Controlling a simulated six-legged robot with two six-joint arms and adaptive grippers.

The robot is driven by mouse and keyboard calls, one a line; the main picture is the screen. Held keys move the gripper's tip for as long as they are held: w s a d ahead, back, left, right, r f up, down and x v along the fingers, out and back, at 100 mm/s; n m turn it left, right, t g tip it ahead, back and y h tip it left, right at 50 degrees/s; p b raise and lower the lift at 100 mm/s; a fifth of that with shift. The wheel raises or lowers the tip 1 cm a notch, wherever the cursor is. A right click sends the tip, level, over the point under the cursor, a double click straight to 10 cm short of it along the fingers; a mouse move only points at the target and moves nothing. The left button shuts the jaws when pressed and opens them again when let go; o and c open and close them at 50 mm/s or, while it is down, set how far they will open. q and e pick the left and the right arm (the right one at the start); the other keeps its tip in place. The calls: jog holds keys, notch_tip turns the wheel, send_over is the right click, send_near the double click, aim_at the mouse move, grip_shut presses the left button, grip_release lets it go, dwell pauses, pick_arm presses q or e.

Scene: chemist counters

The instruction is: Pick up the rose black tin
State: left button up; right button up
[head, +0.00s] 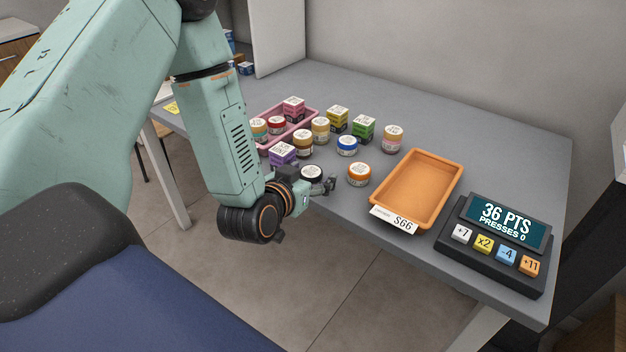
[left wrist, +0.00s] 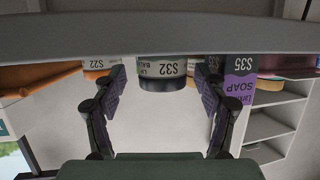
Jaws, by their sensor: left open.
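A small black tin (head: 312,172) with a white top stands on the grey counter near its front edge. It also shows in the left wrist view (left wrist: 162,70), upside down, with a pale label reading S32 and a word like balm; I cannot read the word rose. My left gripper (head: 314,186) is open at the tin's front side. In the left wrist view its two fingers are spread to either side of the tin, with gaps to it. The gripper partly hides the tin in the head view. My right gripper is not in view.
An orange tin (head: 358,175) stands close on the right, a purple soap box (head: 283,154) close on the left. Several tins and boxes stand behind, some in a pink tray (head: 312,113). An orange tray (head: 418,188) and a keypad display (head: 497,240) are farther right.

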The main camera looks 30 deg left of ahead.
pick_arm(q)
jog(key=shift+w+a+f, duration=0.3)
jog(key=shift+w, duration=0.1)
jog(key=shift+d+r, duration=0.15)
jog(key=shift+d, duration=0.1)
jog(key=c, duration=0.3)
jog(key=shift+a, duration=0.15)
jog(key=c, duration=0.9)
